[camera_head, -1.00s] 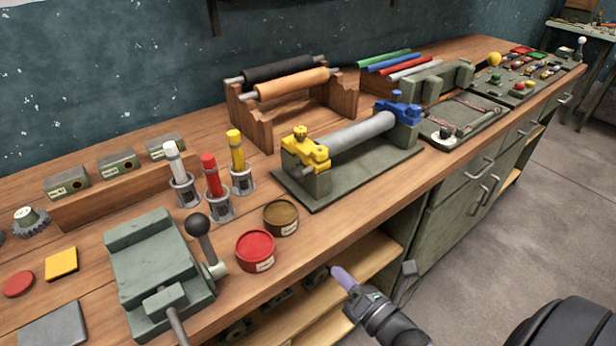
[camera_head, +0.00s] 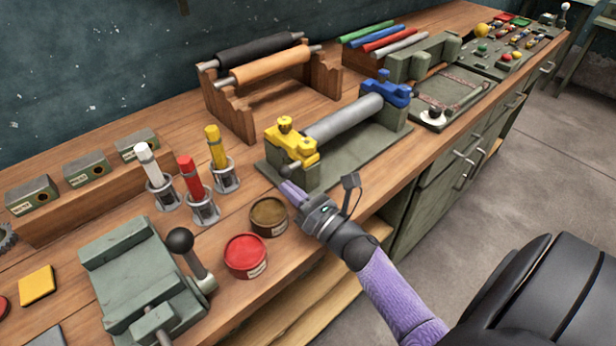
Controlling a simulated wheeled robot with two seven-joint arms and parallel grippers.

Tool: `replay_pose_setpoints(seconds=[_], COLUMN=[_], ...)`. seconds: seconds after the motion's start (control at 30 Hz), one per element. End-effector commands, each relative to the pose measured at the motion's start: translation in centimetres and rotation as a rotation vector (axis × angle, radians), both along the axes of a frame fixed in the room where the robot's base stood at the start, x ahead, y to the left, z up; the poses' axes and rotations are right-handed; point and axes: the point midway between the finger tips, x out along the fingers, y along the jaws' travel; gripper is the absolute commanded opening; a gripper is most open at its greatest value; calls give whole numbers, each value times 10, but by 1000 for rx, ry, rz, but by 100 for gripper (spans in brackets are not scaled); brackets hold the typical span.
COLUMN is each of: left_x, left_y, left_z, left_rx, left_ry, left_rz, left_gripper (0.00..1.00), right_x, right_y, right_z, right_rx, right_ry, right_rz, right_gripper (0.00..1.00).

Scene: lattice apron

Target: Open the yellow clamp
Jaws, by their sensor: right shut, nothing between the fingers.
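The yellow clamp (camera_head: 291,141) sits on top of the near-left grey-green support block of a roller stand. It lies over the left end of the grey roller (camera_head: 345,119), and whether it is latched I cannot tell. A blue clamp (camera_head: 389,91) sits on the support at the roller's far right end. My right gripper (camera_head: 288,188) is shut and empty. Its purple fingertips are just below and in front of the yellow clamp's support block, near the base plate's front left corner. I cannot tell if they touch it. My left gripper is out of view.
A red tin (camera_head: 246,255) and a brown tin (camera_head: 268,216) stand left of my right gripper. White, red and yellow markers in holders (camera_head: 224,176) stand behind them. A green press (camera_head: 140,280) with a black-knobbed lever is at the front left. A wooden rack (camera_head: 228,107) holds rollers behind.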

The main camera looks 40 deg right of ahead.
Motion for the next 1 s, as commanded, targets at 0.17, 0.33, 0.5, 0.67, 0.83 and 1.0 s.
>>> replay_pose_setpoints(seconds=[0.17, 0.33, 0.5, 0.67, 0.83, 1.0], left_x=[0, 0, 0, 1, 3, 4], left_y=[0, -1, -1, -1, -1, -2], left_z=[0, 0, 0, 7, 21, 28], left_rx=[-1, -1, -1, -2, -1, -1], left_ry=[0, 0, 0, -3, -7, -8], left_rz=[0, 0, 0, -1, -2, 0], left_gripper=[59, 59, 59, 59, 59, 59], right_x=[16, 19, 19, 18, 17, 17], right_y=[3, 4, 3, 3, 4, 3], right_z=[3, 4, 4, 8, 13, 16], right_rx=[0, 0, 1, 0, -3, -5], right_ry=[0, 1, 1, 14, 55, 78], right_rz=[0, 0, 0, 0, 0, 1], right_gripper=[0, 0, 0, 0, 0, 0])
